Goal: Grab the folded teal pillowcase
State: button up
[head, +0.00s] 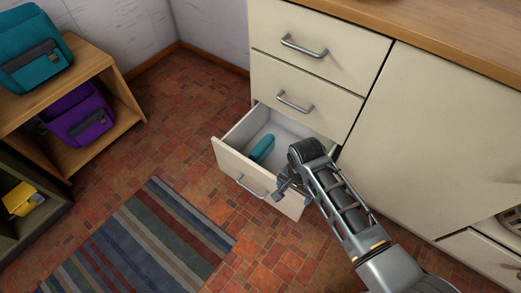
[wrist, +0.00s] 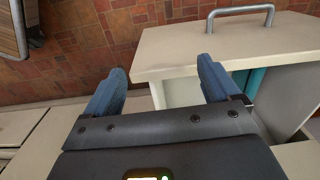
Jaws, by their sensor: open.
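The folded teal pillowcase (head: 262,149) lies inside the open bottom drawer (head: 228,160), toward its left side. A narrow strip of teal (wrist: 256,82) shows past the drawer front in the wrist view, mostly hidden. My gripper (head: 281,189) is over the right part of the drawer, near its front panel, to the right of and apart from the pillowcase. In the wrist view its two blue-grey fingers (wrist: 162,82) are spread with nothing held between them. The right finger overlaps the drawer front in the picture; I cannot tell whether they touch.
The drawer front has a metal handle (wrist: 240,14). Closed drawers (head: 310,85) and a wooden countertop (head: 430,25) rise above and behind it. A striped rug (head: 150,245) lies on the tiled floor. Shelves at left hold a teal bag (head: 32,50), a purple bag (head: 78,115) and a yellow item (head: 20,200).

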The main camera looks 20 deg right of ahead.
aim_at(263, 148)
jog(key=i, duration=1)
